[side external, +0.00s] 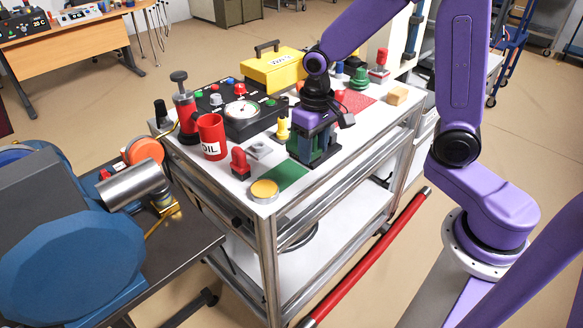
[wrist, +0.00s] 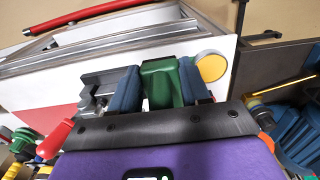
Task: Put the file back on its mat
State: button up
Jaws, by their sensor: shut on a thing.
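My gripper (side external: 314,156) is low over the near part of the white trolley top, at the right end of the green mat (side external: 287,176). In the wrist view its two blue fingers (wrist: 160,68) are shut on a green piece (wrist: 162,86), which I take to be the file's handle. The rest of the file is hidden, and I cannot tell whether it touches the mat. The fingers hide part of the mat in the side view.
A yellow-lidded tin (side external: 264,190) stands beside the mat at the trolley's near corner. A red plunger-like piece (side external: 239,164), an oil cup (side external: 212,137) and a gauge panel (side external: 241,112) stand left. A red mat (side external: 355,102) and wooden block (side external: 397,96) lie behind.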

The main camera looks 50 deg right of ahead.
jog(key=w+f, duration=0.3)
jog(key=f, duration=0.1)
jog(key=w+f, duration=0.2)
jog(key=shift+w+a, duration=0.3)
jog(key=shift+a, duration=0.1)
jog(key=shift+w+f, duration=0.15)
jog(key=shift+f, duration=1.55)
jog(key=shift+f, duration=0.15)
jog(key=o, duration=1)
jog(key=shift+c, duration=0.2)
notch_tip(320, 180, up, 12)
jog(key=shift+r, duration=0.2)
jog(key=s+d+r+n, duration=0.1)
jog(key=s+n, duration=1.1)
jog(key=s, duration=1.5)
jog(key=shift+s+r+n, duration=0.3)
jog(key=shift+s+r, duration=0.1)
jog(key=shift+r, duration=0.5)
